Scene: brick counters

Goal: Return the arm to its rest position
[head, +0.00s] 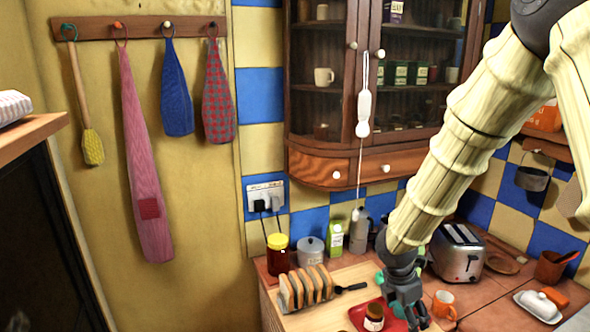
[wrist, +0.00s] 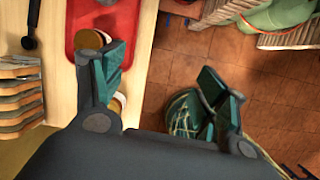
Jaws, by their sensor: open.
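My gripper (head: 409,318) hangs from my arm, pointing down over the counter, near the right side of a red tray (head: 357,317). In the wrist view my gripper (wrist: 163,72) has its two fingers spread wide apart, with nothing between them but board edge and brown tiles below. A small jar with a dark lid (head: 374,315) stands on the tray, just left of the gripper. In the wrist view the left finger partly hides the jar (wrist: 92,39) and the tray (wrist: 84,12). My arm stretches down from the upper right.
A toast rack (head: 308,287) stands on the pale board left of the tray. A toaster (head: 459,253), orange mug (head: 444,305) and butter dish (head: 537,306) are to the right. A glass-fronted cabinet (head: 337,168) hangs above, with a white pull cord (head: 363,112) in front.

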